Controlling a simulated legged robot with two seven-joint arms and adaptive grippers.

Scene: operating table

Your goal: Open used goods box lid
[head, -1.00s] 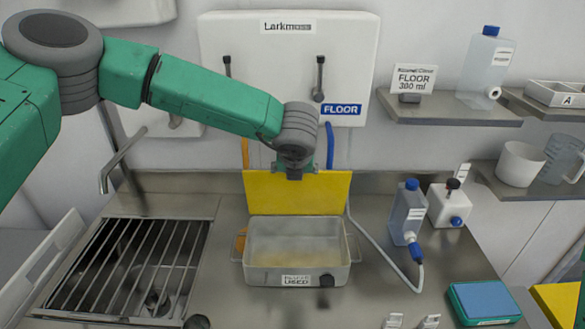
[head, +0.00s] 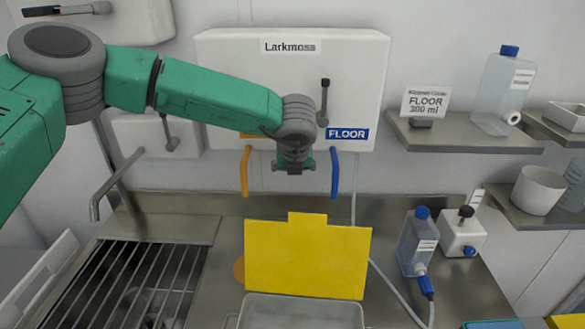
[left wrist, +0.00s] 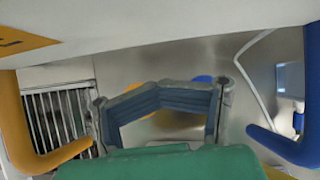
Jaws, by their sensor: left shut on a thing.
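The yellow lid (head: 307,262) of the used goods box stands upright at the back of the box, with its tab on top. Only the back part of the pale box (head: 300,310) shows at the bottom edge of the head view. My left gripper (head: 293,168) hangs above the lid, clearly apart from it, in front of the wall dispenser. In the left wrist view its linked fingers (left wrist: 158,100) show, but I cannot make out anything between them. My right gripper is not in view.
An orange spout (head: 245,172) and a blue spout (head: 335,174) flank my left gripper closely. A grated sink (head: 125,285) with a tap lies left. A bottle (head: 416,245) and a white container (head: 461,232) stand right. A shelf (head: 460,135) is at upper right.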

